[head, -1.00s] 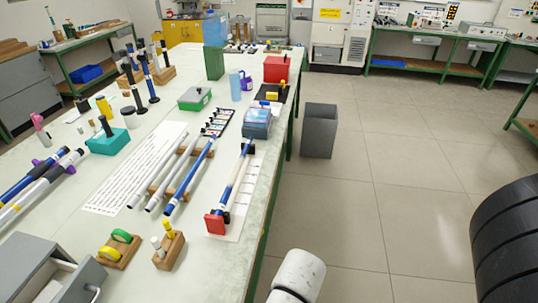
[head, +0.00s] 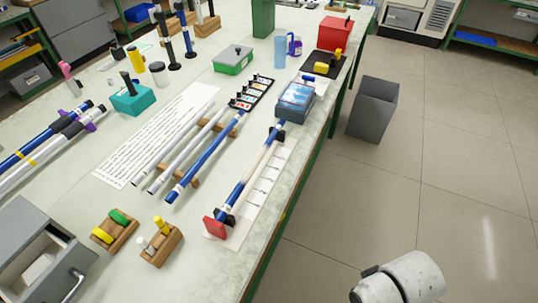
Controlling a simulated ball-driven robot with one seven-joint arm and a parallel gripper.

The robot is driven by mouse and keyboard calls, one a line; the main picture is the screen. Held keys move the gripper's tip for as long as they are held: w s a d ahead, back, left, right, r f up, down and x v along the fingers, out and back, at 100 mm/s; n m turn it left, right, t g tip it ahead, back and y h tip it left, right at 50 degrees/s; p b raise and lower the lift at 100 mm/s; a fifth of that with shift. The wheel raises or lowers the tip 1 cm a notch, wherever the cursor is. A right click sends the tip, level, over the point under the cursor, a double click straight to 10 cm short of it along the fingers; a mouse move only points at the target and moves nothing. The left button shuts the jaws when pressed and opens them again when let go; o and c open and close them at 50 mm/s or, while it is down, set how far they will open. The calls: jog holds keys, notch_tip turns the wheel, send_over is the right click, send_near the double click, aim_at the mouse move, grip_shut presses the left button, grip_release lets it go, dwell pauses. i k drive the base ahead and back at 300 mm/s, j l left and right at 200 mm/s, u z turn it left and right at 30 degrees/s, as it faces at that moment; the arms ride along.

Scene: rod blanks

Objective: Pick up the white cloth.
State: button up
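A pale, folded-looking white item (head: 40,270), which may be the white cloth, lies inside the open drawer of a grey cabinet (head: 28,236) at the lower left. Only part of it shows between the drawer walls, so I cannot be sure that it is cloth. My gripper is out of view. Only a white, scuffed link of my arm shows at the bottom right, beside the bench and far from the drawer.
Wooden holders with yellow and green rolls (head: 115,232) and small pegs (head: 161,246) stand right of the drawer. Rods (head: 205,155) lie on wooden supports near a printed sheet (head: 125,160). A grey bin (head: 372,110) stands on the floor right of the bench.

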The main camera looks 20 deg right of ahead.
aim_at(31, 275)
jog(key=u, duration=1.25)
